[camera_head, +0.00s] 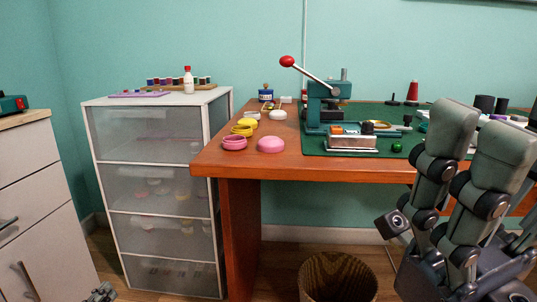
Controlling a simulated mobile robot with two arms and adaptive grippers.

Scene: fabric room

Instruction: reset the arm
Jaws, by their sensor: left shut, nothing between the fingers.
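My left gripper (100,293) shows only as a small grey, jointed piece at the bottom edge, in front of the white drawer unit's lower left corner. It is shut with nothing in it, and the rest of that arm is out of the frame. Large grey-green jointed parts of my own body with black round joints stand raised and close to the camera at the right. They cover the right side of the table. They do not clearly show whether my right gripper is open or shut.
A drawer unit (160,200) stands at the left, a cabinet (40,200) at the far left. A wicker basket (338,283) stands on the floor.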

